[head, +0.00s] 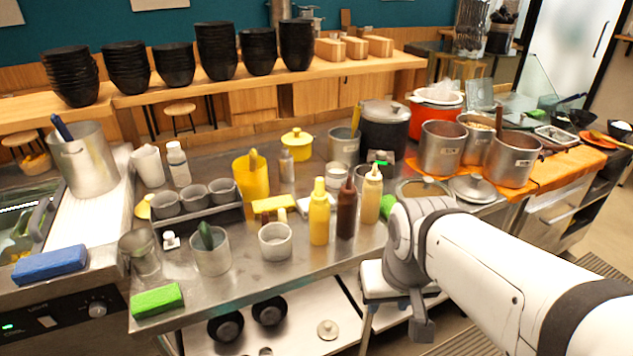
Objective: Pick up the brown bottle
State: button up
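The brown bottle (346,212) stands upright near the front edge of the steel counter (290,262). It has a pointed nozzle. A yellow bottle (319,218) stands just to its left and a cream-coloured bottle (371,198) close on its right. My gripper (421,328) is to the right of the bottles and in front of the counter, lower in the picture, apart from the brown bottle. Its fingers are small and seen at an angle, so I cannot tell whether they are open. I see nothing held in it.
A white cup (275,243) stands left of the bottles, with a yellow jug (251,178) behind. Large steel pots (442,148) stand on an orange mat at the right. Black bowls are stacked on the back shelf. A green sponge (157,300) lies at the front left.

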aim_at(347, 200)
jog(key=z, duration=2.65)
jog(key=k, duration=1.35)
jog(key=u, duration=0.95)
jog(key=i, duration=1)
jog(key=u, duration=0.1)
